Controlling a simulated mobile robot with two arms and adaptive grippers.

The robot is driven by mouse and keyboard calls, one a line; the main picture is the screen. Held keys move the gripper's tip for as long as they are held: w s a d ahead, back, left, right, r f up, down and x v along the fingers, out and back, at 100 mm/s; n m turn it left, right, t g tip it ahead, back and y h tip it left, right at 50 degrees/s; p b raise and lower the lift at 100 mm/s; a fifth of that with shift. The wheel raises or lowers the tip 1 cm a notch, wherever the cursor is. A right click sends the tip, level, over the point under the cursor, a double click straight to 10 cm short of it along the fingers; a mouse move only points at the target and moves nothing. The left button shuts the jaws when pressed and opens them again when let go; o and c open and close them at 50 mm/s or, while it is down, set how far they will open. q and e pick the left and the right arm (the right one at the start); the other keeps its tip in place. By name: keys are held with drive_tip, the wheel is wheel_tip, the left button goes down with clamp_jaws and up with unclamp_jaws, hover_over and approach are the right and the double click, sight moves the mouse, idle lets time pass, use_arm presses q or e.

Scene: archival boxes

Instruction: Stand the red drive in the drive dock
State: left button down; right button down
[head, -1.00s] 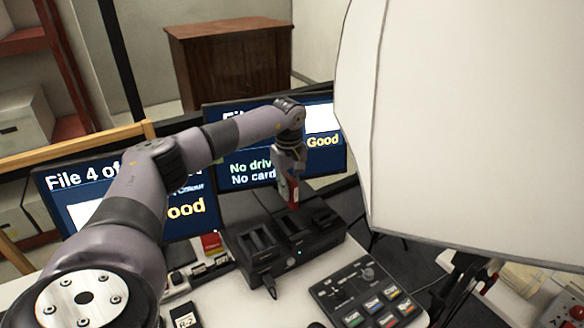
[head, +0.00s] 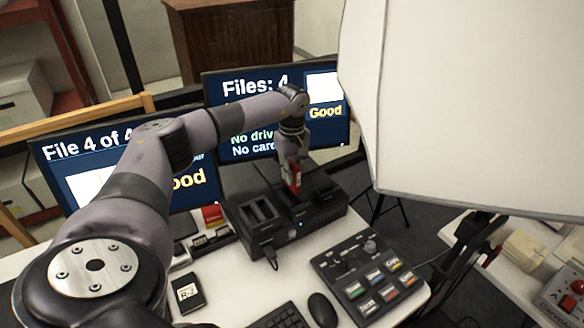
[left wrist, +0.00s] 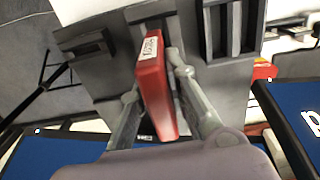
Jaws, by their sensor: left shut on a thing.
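The red drive (head: 295,179) is held upright in my left gripper (head: 294,168) above the right-middle part of the black drive dock (head: 268,238). In the left wrist view the red drive (left wrist: 154,88), with a white label on its edge, sits between the two grey fingers of the left gripper (left wrist: 158,98). The dock (left wrist: 203,75) lies behind it, with open slots to either side. The drive's lower end is over or at the dock's middle; I cannot tell whether it is in a slot. My right gripper is not in view.
Two monitors (head: 128,172) stand behind the dock; one partly reads "No driv". A button panel (head: 368,275), mouse (head: 322,310) and keyboard (head: 278,317) lie in front. A black drive labelled R-2 (head: 187,293) lies at left. A large white panel (head: 460,100) fills the upper right.

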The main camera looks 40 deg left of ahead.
sight(292, 162)
use_arm(q)
drive_tip(key=shift+f+b, duration=1.3)
drive_tip(key=shift+f, duration=0.85)
drive_tip(key=shift+f+b, duration=0.65)
drive_tip(key=shift+f, duration=0.3)
drive_tip(key=c, duration=1.5)
unclamp_jaws()
wheel_tip(292, 162, up, 12)
drive_tip(key=shift+d+f, duration=0.1)
